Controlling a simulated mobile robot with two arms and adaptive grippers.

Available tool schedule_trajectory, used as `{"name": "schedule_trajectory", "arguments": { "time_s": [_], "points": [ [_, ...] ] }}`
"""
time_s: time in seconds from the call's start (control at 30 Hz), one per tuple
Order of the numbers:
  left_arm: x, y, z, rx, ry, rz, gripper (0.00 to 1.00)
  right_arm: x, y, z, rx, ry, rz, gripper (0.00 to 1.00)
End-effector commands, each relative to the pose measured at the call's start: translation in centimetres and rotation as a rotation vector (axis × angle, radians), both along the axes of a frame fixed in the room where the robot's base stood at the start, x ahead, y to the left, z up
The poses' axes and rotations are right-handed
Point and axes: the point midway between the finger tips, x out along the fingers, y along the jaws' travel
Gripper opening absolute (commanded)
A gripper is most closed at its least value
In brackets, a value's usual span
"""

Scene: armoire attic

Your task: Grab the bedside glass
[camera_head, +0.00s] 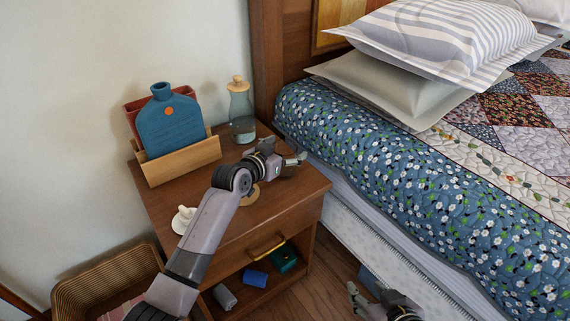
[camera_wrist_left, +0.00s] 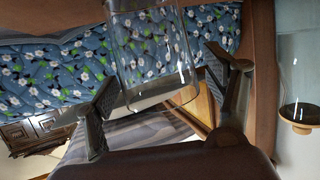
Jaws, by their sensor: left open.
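In the left wrist view, which looks upside down, a clear drinking glass (camera_wrist_left: 150,55) shows at the top centre, between and beyond my two spread fingertips. I cannot make out a gap or contact at its sides. My left gripper (camera_head: 277,152) is open above the nightstand (camera_head: 285,197), near its bedside edge; its fingers also show in the left wrist view (camera_wrist_left: 165,90). The glass is not clear in the head view. My right gripper (camera_head: 361,291) is low beside the bed, at the bottom edge, partly cut off.
A corked carafe (camera_head: 241,112) stands behind my left gripper. A blue bottle-shaped object (camera_head: 170,123) sits in a wooden holder (camera_head: 184,162). A small white cup (camera_head: 186,213) is at the front left. A wooden disc (camera_head: 249,196) lies under my arm. The bed (camera_head: 400,185) is close at right.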

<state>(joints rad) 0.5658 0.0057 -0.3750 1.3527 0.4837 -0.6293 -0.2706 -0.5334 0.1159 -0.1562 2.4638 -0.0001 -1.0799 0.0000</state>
Motion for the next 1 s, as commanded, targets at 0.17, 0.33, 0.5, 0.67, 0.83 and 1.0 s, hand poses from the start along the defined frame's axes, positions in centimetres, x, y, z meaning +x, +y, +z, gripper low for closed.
{"name": "schedule_trajectory", "arguments": {
  "time_s": [0.17,0.33,0.5,0.67,0.83,1.0],
  "points": [
    [-0.02,0.0,0.03,0.0,0.0,0.0,0.73,-0.01,0.0,0.0,0.0,0.001,0.0,0.4],
    [-0.03,0.01,0.01,0.0,0.0,0.0,0.62,-0.02,0.0,-0.01,0.0,0.002,0.0,0.4],
    [-0.03,0.02,0.0,0.0,0.0,0.0,0.5,-0.01,-0.01,0.0,0.0,0.002,0.0,0.4],
    [-0.03,0.02,0.0,0.0,0.0,0.0,0.4,-0.02,-0.03,0.0,-0.001,0.002,-0.001,0.4],
    [-0.04,0.02,-0.01,0.0,0.0,0.0,0.28,-0.02,-0.03,0.0,0.0,0.002,0.0,0.4],
    [-0.01,0.02,0.11,-0.001,-0.002,0.0,0.18,-0.03,-0.02,0.0,0.0,0.002,0.0,0.4]
  ]
}}
